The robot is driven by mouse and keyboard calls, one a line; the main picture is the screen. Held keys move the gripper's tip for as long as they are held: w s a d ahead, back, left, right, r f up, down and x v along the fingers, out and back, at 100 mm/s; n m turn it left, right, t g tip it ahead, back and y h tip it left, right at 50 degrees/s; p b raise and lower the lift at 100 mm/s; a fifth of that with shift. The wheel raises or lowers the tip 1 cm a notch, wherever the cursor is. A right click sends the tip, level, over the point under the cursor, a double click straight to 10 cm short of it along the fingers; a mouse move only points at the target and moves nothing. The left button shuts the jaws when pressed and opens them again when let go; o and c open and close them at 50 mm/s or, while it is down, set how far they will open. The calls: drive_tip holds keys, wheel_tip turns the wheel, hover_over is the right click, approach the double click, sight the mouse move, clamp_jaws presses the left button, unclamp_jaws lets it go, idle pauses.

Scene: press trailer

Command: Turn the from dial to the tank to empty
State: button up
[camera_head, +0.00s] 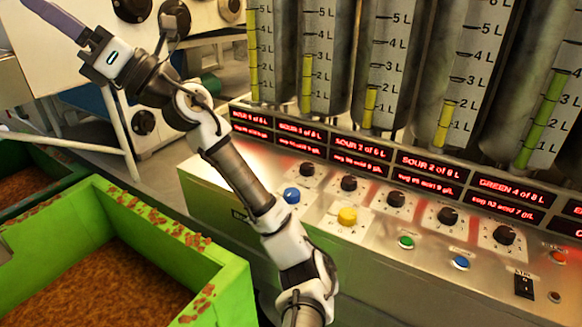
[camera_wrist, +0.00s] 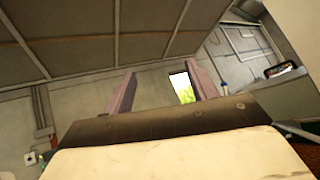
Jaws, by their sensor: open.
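The control panel (camera_head: 375,243) carries a row of black dials, including a left one (camera_head: 307,169), a middle one (camera_head: 394,198) and a right one (camera_head: 503,235). In front sit a blue knob (camera_head: 291,195) and a yellow knob (camera_head: 347,216) on a white plate. Their lettering is too small to tell which is the from dial. Behind stand several tanks with level tubes; the one at far right has a green column (camera_head: 541,122), the others yellow. My gripper is raised at the upper left, away from the panel. In the wrist view its purple fingers (camera_wrist: 163,86) are apart and empty, facing a wall.
Red displays (camera_head: 345,150) read SOUR on several tanks and GREEN 4 of 8 L on one. Green (camera_head: 406,242), blue (camera_head: 461,262) and red (camera_head: 557,257) buttons and a black switch (camera_head: 524,285) line the panel front. A green crate (camera_head: 228,290) stands lower left, beside my arm.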

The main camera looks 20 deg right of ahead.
wheel_tip(320, 180, down, 3)
drive_tip(key=a+n+g+h, duration=0.2)
drive_tip(key=a+n+h, duration=0.1)
drive_tip(key=n+h, duration=0.1)
drive_tip(key=g+h, duration=0.2)
drive_tip(key=h, duration=2.1)
hover_over(292, 192)
wheel_tip(292, 192, down, 21)
wheel_tip(292, 192, down, 13)
drive_tip(key=shift+f+p, duration=0.2)
drive_tip(key=shift+p, duration=0.15)
drive_tip(key=shift+c, duration=0.5)
